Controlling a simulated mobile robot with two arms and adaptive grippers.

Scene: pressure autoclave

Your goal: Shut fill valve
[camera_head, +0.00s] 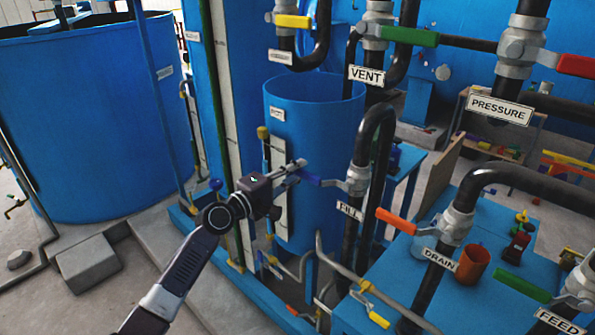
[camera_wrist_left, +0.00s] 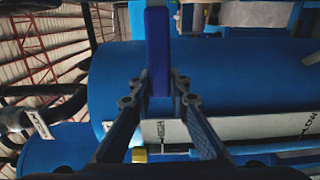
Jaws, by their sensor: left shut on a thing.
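The fill valve (camera_head: 357,181) sits on a black upright pipe above a white FILL label (camera_head: 349,210). Its blue handle (camera_head: 322,183) sticks out to the left, across the pipe. My left gripper (camera_head: 299,172) comes in from the left and is shut on the handle's outer end. In the left wrist view, the blue handle (camera_wrist_left: 158,50) stands upright between the fingertips of my left gripper (camera_wrist_left: 160,92). The valve body is not clearly seen in that view. My right gripper is in neither view.
A blue cylinder (camera_head: 310,100) stands right behind the gripper. Other valves are close by: VENT with a green handle (camera_head: 411,37), PRESSURE with a red one (camera_head: 576,66), DRAIN with an orange one (camera_head: 396,221). A blue table (camera_head: 490,255) with small items is at the right.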

